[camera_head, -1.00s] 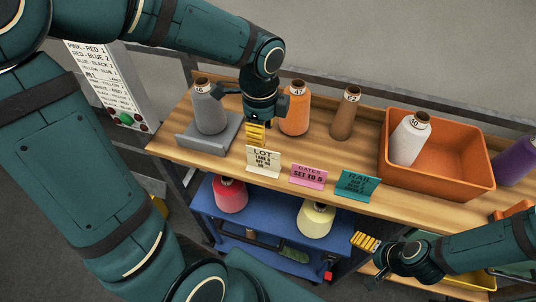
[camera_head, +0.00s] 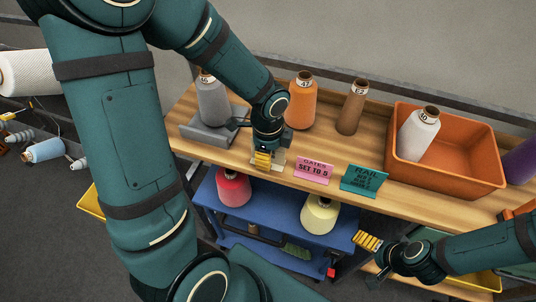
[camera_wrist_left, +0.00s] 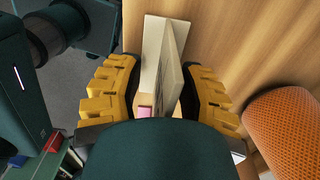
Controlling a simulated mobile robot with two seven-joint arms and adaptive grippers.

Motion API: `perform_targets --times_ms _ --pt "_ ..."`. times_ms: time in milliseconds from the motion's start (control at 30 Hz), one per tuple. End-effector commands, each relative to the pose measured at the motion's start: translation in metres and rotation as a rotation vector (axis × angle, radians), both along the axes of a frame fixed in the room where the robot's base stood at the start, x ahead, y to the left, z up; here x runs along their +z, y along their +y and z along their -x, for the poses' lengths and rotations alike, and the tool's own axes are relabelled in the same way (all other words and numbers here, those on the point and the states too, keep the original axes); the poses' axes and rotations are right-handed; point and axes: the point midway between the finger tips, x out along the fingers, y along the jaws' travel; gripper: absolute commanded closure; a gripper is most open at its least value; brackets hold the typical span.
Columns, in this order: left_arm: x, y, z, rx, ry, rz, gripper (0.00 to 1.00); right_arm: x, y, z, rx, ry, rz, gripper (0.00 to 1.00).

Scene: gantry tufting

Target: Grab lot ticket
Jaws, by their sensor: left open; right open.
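The lot ticket is a cream folded card on the wooden shelf's front edge. In the left wrist view the lot ticket (camera_wrist_left: 165,62) stands between the two yellow fingers of my left gripper (camera_wrist_left: 160,95), with a gap on the left side. In the head view my left gripper (camera_head: 263,160) is over the ticket and hides most of it; a cream edge of the lot ticket (camera_head: 279,158) shows beside the fingers. My left gripper is open. My right gripper (camera_head: 368,242) is open and empty, in front of the shelf at the lower right.
Behind are a grey cone (camera_head: 212,103) on a grey stand, an orange cone (camera_head: 301,100) and a brown cone (camera_head: 351,108). An orange bin (camera_head: 450,178) holds a white cone.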

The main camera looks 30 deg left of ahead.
Motion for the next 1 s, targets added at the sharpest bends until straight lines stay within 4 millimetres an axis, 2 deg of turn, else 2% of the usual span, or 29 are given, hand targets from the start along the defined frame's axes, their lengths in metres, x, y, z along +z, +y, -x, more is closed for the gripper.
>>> perform_targets --times_ms 200,233,367,800,867,1000 --pt "0.0 0.0 0.0 0.001 -0.001 0.0 0.63 0.0 0.0 0.0 0.0 0.0 0.0 0.0" --pt "0.0 0.0 0.0 0.001 -0.001 0.0 0.67 0.0 0.0 0.0 0.0 0.0 0.0 0.0" --pt "0.0 0.0 0.0 0.001 -0.001 0.0 1.0 0.0 0.0 0.0 0.0 0.0 0.0 0.0" --pt "0.002 0.0 0.0 0.001 -0.002 0.001 1.0 0.001 0.0 0.0 0.0 0.0 0.0 0.0" --pt "0.007 0.0 -0.001 0.001 -0.004 0.0 1.0 0.002 0.0 0.0 0.0 0.0 0.0 0.0" --pt "0.029 0.0 -0.001 0.002 -0.007 0.0 1.0 0.007 0.0 0.0 0.0 0.0 -0.001 0.0"
